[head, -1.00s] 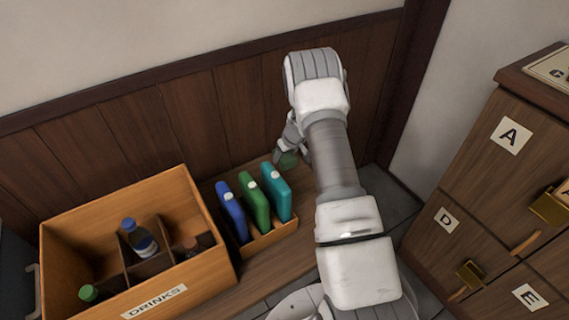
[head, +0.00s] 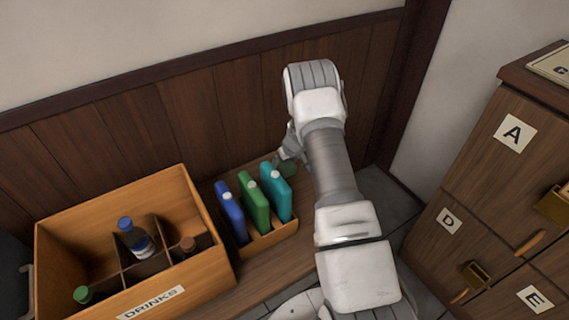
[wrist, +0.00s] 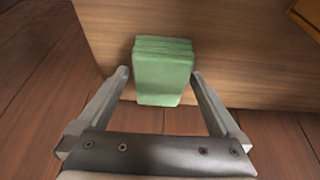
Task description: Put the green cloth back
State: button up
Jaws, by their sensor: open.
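The green cloth (wrist: 163,75) is a pale green folded stack between the two open fingers of my gripper (wrist: 163,80) in the wrist view. Wood shows beside both fingers, and a small gap seems to remain on each side of the cloth. In the head view the cloth (head: 288,168) shows as a small green patch at the end of my arm, by the wall behind the rack of flat bottles. My gripper (head: 284,160) is partly hidden there by my own arm.
A small wooden rack (head: 270,239) holds blue, green and teal flat bottles close to the left of my arm. Left of it stands a wooden DRINKS crate (head: 205,265) with bottles. A drawer cabinet (head: 500,190) stands at the right. The panelled wall (head: 180,130) is close behind.

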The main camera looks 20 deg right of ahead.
jog(key=shift+r, duration=0.1)
jog(key=shift+r+p, duration=0.2)
jog(key=shift+p, duration=0.15)
jog(key=s+a+r+p, duration=0.1)
jog(key=s+a+r, duration=0.3)
jog(key=r, duration=0.8)
jog(key=s+a+r+y+p, duration=0.1)
jog(key=s+a+r, duration=0.3)
jog(key=r, duration=0.9)
jog(key=s+a+r+p, duration=0.15)
jog(key=s+r, duration=0.45)
jog(key=r, duration=0.6)
jog(key=s+a+r+m+h, duration=0.1)
jog(key=s+r, duration=0.3)
jog(key=s, duration=0.8)
jog(key=s+a+r+m+t, duration=0.1)
jog(key=s+r, duration=0.3)
jog(key=s, duration=0.9)
jog(key=shift+a+r+h+b, duration=0.3)
jog(key=shift+a+r+h, duration=0.1)
jog(key=shift+a, duration=0.3)
jog(key=shift+r, duration=0.15)
